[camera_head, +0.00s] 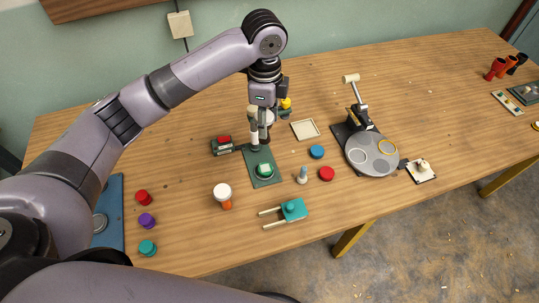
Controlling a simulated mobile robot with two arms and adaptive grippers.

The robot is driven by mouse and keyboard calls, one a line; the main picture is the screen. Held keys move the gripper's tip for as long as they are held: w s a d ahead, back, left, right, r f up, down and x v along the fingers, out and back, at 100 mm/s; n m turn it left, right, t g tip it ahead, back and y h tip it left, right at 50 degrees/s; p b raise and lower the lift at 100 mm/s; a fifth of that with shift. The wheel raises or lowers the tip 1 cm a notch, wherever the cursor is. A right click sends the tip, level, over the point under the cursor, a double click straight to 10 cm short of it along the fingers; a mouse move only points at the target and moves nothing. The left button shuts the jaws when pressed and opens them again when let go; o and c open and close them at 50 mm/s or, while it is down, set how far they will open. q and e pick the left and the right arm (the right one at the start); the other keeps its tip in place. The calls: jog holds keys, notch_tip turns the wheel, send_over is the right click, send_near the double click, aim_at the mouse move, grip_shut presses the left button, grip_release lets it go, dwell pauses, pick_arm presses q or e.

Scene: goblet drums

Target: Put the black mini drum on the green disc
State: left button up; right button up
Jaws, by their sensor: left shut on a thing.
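My left gripper (265,122) points down over the middle of the table, just behind a dark green plate (261,181). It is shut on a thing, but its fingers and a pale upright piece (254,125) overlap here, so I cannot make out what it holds. A small green round piece with a pale top (264,170) sits on the plate. A teal-green disc-like piece (147,247) lies at the front left. A small black goblet-shaped drum (521,59) seems to stand at the far right, beside red-orange ones (497,67). My right gripper is not in view.
Red (326,174) and blue (317,152) pieces lie right of the plate. A grey round device with rings (371,155) stands further right. A teal two-pronged piece (293,210) and a white-topped orange piece (223,193) are in front.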

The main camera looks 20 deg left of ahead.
pick_arm(q)
jog(key=shift+f+p, duration=0.7)
jog(key=shift+f, duration=6.1)
jog(key=shift+f, duration=0.1)
jog(key=o, duration=1.1)
jog(key=shift+o, duration=0.2)
notch_tip(320, 180, up, 12)
jog(key=shift+r+b, duration=0.15)
jog(key=shift+b, duration=0.9)
